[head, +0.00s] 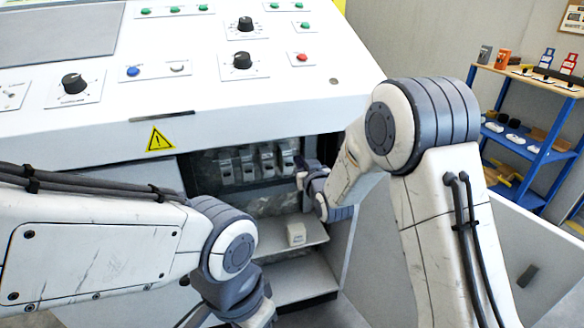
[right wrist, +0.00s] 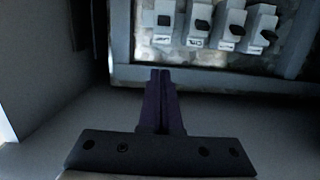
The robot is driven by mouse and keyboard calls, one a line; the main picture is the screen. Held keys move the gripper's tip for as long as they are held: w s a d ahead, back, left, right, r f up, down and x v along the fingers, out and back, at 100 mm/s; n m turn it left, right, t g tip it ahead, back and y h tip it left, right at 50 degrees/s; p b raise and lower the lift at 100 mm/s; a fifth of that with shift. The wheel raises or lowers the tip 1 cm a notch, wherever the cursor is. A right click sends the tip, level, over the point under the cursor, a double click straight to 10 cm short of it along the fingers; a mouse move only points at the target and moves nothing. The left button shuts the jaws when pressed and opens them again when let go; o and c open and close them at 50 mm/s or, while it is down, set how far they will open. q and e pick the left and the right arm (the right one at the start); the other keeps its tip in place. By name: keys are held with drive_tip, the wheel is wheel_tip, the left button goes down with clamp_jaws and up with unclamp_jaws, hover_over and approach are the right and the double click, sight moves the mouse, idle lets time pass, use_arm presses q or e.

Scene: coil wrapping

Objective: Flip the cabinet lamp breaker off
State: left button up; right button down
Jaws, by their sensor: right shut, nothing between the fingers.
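A row of several white breakers (head: 247,165) with dark toggles is mounted inside the open cabinet under the console. In the right wrist view the breakers (right wrist: 229,25) stand along the top, each with a small label too blurred to read, so I cannot tell which is the lamp breaker. My right gripper (head: 306,164) is at the right side of the cabinet opening, near the rightmost breaker. In the right wrist view its fingers (right wrist: 161,73) are shut and empty, below the breaker row and apart from it. My left arm reaches in low, its fingers out of the picture.
The console (head: 230,92) with knobs and buttons overhangs the cabinet. The open cabinet door (head: 525,250) is at the right. A blue shelf rack (head: 545,140) with items stands behind at far right.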

sight(289, 157)
drive_tip(key=shift+w, duration=0.15)
drive_tip(key=b+x, duration=0.1)
drive_tip(key=x, duration=0.8)
drive_tip(key=shift+w+a+f, duration=0.1)
drive_tip(key=shift+w, duration=0.2)
drive_tip(key=f, duration=0.1)
drive_tip(key=s+f+b, duration=0.1)
drive_tip(key=f, duration=0.1)
drive_tip(key=shift+s+d, duration=0.15)
drive_tip(key=shift+d, duration=0.05)
drive_tip(key=shift+s+f, duration=0.2)
